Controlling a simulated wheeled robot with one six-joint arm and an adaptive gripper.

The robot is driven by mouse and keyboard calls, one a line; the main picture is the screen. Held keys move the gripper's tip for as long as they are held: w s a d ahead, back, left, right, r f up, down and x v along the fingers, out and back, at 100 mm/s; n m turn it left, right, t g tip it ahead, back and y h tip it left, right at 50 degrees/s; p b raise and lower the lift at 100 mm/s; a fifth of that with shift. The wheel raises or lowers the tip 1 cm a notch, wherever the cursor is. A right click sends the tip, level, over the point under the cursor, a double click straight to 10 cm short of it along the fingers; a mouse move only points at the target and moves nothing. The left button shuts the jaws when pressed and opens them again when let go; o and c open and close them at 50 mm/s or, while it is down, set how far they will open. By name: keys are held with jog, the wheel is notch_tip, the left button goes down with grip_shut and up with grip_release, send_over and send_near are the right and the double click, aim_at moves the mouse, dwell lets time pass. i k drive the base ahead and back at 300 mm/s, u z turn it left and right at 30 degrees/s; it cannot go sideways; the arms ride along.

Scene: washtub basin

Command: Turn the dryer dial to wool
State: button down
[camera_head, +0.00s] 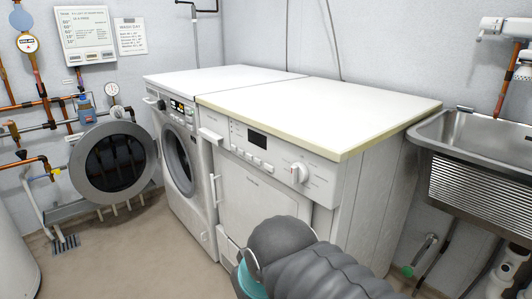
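The near white machine (250,205), which looks like the dryer, has a front panel with a dark display, several buttons and a round white dial (298,172) at the panel's right end. The dial's pointer direction and the small labels around it are too small to read, so I cannot tell its setting. My grey arm, with a teal ring, rises at the bottom centre in front of the machine, below and apart from the dial. It covers the machine's lower right front. My gripper cannot be made out.
White worktops cover both machines. A metal sink (485,130) hangs at the right. Pipes and gauges line the left wall. The floor in front left is clear.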

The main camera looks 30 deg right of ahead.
aim_at(298, 172)
jog(key=z, duration=0.85)
jog(key=k, duration=1.15)
jog(key=u, duration=0.55)
